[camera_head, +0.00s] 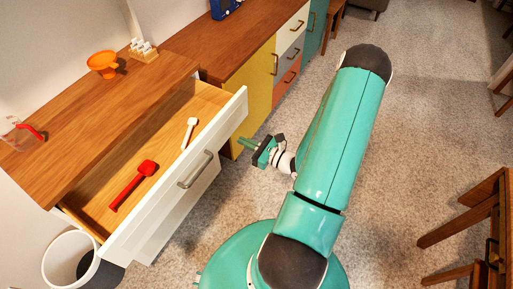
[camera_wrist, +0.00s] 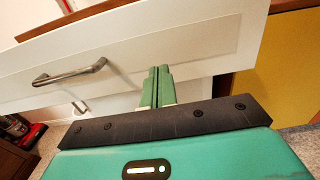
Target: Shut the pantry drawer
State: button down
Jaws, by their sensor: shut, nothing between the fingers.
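The pantry drawer (camera_head: 190,184) is pulled well out of the wooden-topped cabinet in the head view. It has a white front with a metal bar handle (camera_head: 195,170). A red spatula (camera_head: 133,185) and a small white utensil (camera_head: 189,132) lie inside it. My gripper (camera_head: 245,144) is just outside the drawer front, near its far right end. In the wrist view the shut fingers (camera_wrist: 158,88) point at the white drawer front (camera_wrist: 205,50), right of the handle (camera_wrist: 72,73). They hold nothing. Whether the fingertips touch the front I cannot tell.
An orange funnel (camera_head: 103,63), a small rack (camera_head: 143,50) and a clear measuring cup (camera_head: 18,134) stand on the wooden counter (camera_head: 95,115). A white bin (camera_head: 68,258) is at lower left. Wooden furniture (camera_head: 475,222) stands at right. Carpet between is clear.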

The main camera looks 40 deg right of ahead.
aim_at(223, 132)
jog(key=x, duration=0.6)
jog(key=shift+w, duration=0.25)
jog(key=shift+w+a, duration=0.1)
jog(key=x, duration=2.2)
jog(key=shift+f, duration=0.1)
jog(key=shift+w+a, duration=0.1)
jog(key=shift+w, duration=0.05)
jog(key=shift+w+a, duration=0.1)
jog(key=shift+w, duration=0.05)
